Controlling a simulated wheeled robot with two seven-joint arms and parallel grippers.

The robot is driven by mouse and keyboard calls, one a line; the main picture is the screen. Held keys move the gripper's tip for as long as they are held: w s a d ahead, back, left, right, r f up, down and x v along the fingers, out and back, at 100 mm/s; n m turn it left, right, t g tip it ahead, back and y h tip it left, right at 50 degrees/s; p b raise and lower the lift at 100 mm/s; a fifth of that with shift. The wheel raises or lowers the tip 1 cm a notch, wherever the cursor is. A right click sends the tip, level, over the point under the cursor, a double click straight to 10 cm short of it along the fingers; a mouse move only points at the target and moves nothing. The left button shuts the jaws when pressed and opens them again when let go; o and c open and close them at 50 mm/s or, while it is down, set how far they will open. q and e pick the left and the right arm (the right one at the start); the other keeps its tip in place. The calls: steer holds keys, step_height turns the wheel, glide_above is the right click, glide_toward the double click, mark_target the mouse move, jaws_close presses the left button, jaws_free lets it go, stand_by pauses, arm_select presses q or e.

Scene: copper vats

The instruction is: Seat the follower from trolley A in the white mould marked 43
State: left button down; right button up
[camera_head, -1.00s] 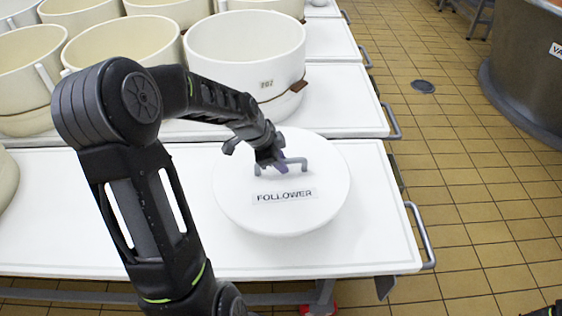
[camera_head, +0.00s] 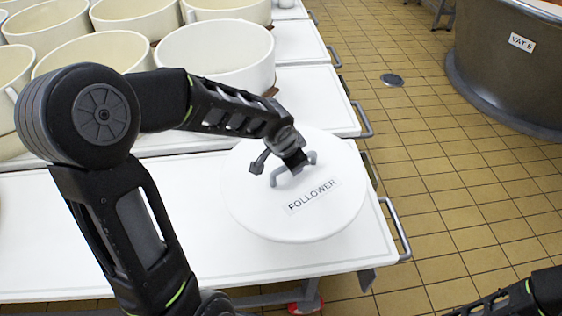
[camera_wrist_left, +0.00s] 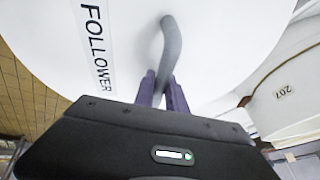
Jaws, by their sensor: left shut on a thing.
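The follower (camera_head: 262,213) is a round white disc with a grey bar handle (camera_head: 277,181) and a FOLLOWER label. It is over the right end of a white trolley top; I cannot tell whether it rests there or hangs just above it. My left gripper (camera_head: 299,165) is shut on the handle. In the left wrist view the purple fingers (camera_wrist_left: 162,93) close about the handle (camera_wrist_left: 171,42), with the follower (camera_wrist_left: 215,45) filling much of the picture. No mould marked 43 can be read. My right gripper is out of view; only part of that arm shows at bottom right.
Several cream moulds (camera_head: 220,62) stand on trolleys behind; one mould (camera_wrist_left: 290,92) reads 207 in the wrist view. A copper vat (camera_head: 500,75) stands far right. Tiled floor (camera_head: 455,190) is clear between.

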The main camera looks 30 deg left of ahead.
arm_select(q)
steer(key=w+d+r+n+y+p, duration=0.1)
steer(key=d+r+n+p, duration=0.1)
steer(key=r, duration=0.3)
steer(key=w+d+r+n+y+p, duration=0.1)
steer(key=w+d+r+n+p, duration=0.1)
steer(key=d+r+n, duration=0.2)
step_height(320, 180, up, 2)
steer(key=shift+d+r+g, duration=0.2)
steer(key=shift+d+g, duration=0.1)
steer(key=shift+d, duration=0.1)
steer(key=shift+s, duration=0.1)
